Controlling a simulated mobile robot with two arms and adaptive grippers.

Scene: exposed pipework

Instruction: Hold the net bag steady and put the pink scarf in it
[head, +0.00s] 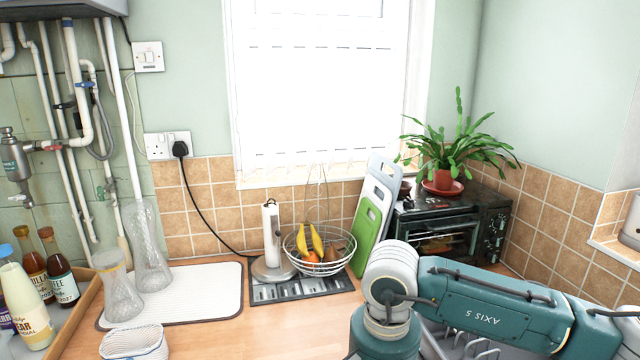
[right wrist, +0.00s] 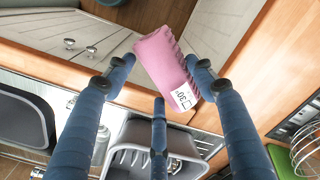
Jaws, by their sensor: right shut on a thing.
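The pink scarf (right wrist: 160,50) is a folded or rolled bundle with a white printed label, in the right wrist view. My right gripper (right wrist: 160,72) has its dark blue fingers on either side of the scarf and is shut on it. My left gripper is in neither view.
A wooden tray (head: 85,305) of bottles is at left. A wire fruit basket (head: 320,262), chopping boards (head: 376,205) and a small oven (head: 450,225) line the back. The wooden counter's middle is clear.

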